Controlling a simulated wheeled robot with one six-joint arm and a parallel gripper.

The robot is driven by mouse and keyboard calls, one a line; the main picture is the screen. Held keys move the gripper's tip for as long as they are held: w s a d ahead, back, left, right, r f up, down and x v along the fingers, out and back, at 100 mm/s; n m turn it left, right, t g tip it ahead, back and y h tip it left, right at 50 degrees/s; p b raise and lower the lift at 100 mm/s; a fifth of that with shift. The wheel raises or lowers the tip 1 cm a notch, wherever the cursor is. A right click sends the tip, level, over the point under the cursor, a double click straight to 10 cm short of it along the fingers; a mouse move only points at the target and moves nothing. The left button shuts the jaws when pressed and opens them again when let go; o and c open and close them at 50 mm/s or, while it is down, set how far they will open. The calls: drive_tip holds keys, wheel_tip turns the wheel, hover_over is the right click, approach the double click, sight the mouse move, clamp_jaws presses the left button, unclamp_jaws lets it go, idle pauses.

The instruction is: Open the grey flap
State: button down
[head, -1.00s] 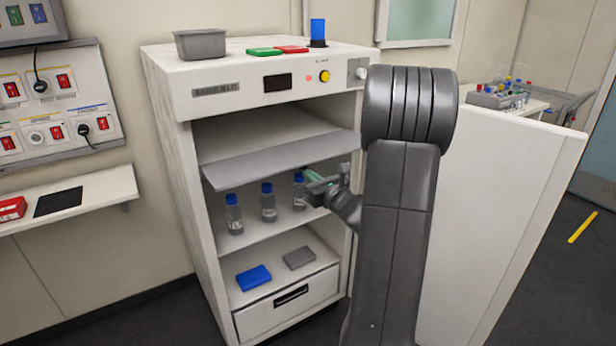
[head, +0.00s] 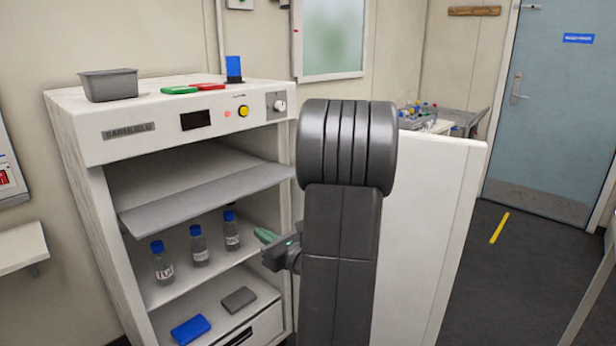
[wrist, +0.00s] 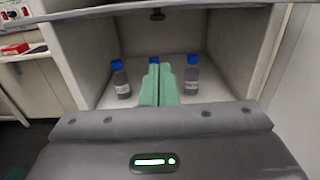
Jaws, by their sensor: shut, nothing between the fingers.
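The grey flap (head: 205,197) is raised in the upper opening of the white cabinet. It sticks out like a slightly sloping shelf, and the space below it is uncovered. In the wrist view, a grey edge with a small dark knob (wrist: 157,14) crosses the top; I cannot tell if it is the flap. My gripper (head: 266,236), with green fingers, is below and to the right of the flap, apart from it, near the cabinet's right side. In the wrist view, my fingers (wrist: 159,84) are together and empty, pointing into the compartment. My arm hides part of the cabinet's right side.
Blue-capped bottles (head: 200,246) stand on the shelf under the flap. A blue block (head: 190,330) and a grey block (head: 238,299) lie lower down. The white cabinet door (head: 440,220) stands open at the right, behind my arm. Floor is free beyond it.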

drive_tip(key=p, duration=0.2)
approach(221, 195)
drive_tip(key=w+a+f, duration=0.2)
drive_tip(key=w+f, duration=0.1)
drive_tip(key=w, duration=0.1)
drive_tip(key=shift+w+a+f, duration=0.2)
drive_tip(key=shift+a+f, duration=0.1)
drive_tip(key=shift+f, duration=0.1)
